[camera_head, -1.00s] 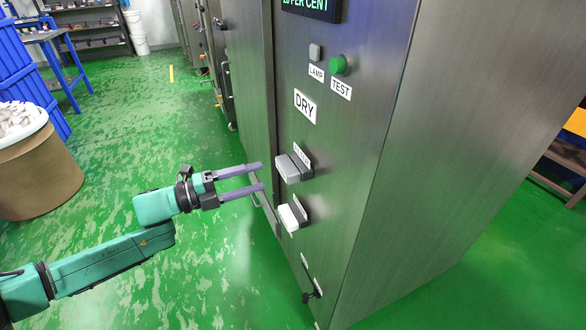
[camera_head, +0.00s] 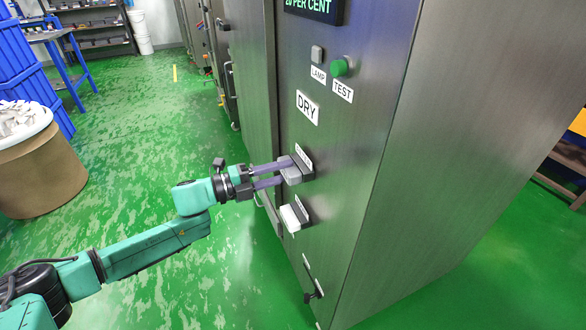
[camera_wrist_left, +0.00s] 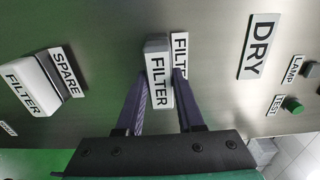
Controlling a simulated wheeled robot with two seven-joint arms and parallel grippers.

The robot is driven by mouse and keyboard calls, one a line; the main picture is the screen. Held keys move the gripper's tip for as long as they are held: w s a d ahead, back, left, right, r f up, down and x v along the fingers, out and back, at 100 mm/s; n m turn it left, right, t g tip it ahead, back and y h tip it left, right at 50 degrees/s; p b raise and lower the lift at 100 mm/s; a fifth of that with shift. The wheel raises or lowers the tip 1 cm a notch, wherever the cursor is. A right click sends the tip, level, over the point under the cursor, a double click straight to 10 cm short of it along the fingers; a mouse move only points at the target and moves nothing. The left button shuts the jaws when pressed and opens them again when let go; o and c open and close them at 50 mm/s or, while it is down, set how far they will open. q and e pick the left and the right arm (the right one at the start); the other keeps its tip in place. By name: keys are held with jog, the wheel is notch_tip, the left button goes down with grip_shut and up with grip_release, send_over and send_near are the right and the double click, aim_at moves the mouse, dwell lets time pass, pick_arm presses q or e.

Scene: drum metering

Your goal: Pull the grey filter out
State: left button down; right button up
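The grey filter (camera_head: 292,175) is a small block standing out from the steel cabinet's front panel, below the DRY sign. In the left wrist view, its front (camera_wrist_left: 159,82) carries a FILTER label. My left gripper (camera_head: 286,171) reaches it from the left, one finger on each side. In the left wrist view, the fingers (camera_wrist_left: 160,78) lie close against its two sides, so the gripper looks shut on it. The filter still sits at the panel. My right gripper is not in view.
A white spare filter (camera_head: 290,217) sticks out just below; its SPARE label (camera_wrist_left: 66,72) shows in the wrist view. A green test button (camera_head: 340,67) and a lamp (camera_head: 317,54) are above. A drum (camera_head: 40,175) stands at left. The floor between is clear.

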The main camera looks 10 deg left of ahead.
aim_at(283, 171)
pick_arm(q)
jog(key=shift+a, duration=0.15)
jog(key=shift+v, duration=2)
jog(key=shift+b+v, duration=0.3)
jog(key=shift+v, duration=1.7)
